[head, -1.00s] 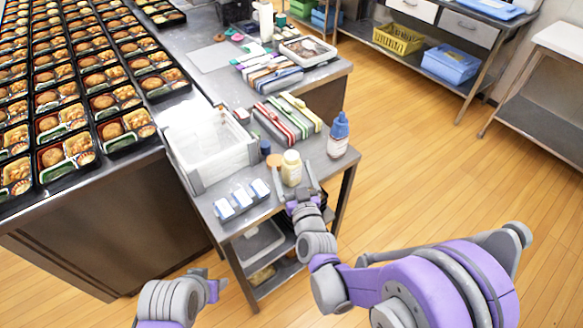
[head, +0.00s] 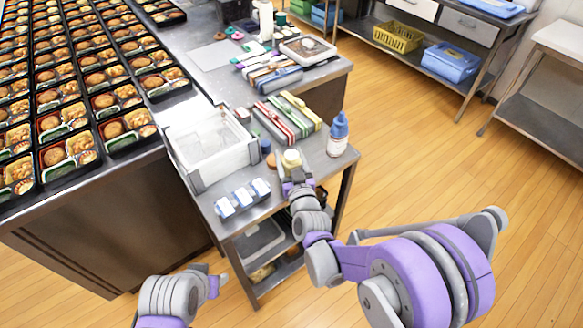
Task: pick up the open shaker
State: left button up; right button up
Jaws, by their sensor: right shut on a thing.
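The shaker (head: 291,157), a small cream-yellow bottle, stands near the front of the steel side table (head: 318,168). My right gripper (head: 291,178) is shut on it from the front, and its fingers hide most of the lower body. Whether the shaker touches the table is hidden. An orange-brown round piece (head: 272,161) lies just left of the shaker. My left gripper (head: 218,284) is low in the view, away from the table; its fingers are too unclear to tell open from shut.
A blue-capped bottle (head: 338,134) stands close to the right of the shaker. A clear bin (head: 245,157) and white-and-blue packs (head: 243,199) are to the left. Striped packages (head: 280,122) lie behind. Bento trays (head: 120,128) fill the left counter.

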jog(key=shift+c, duration=1)
notch_tip(320, 180, up, 10)
jog(key=p, duration=0.1)
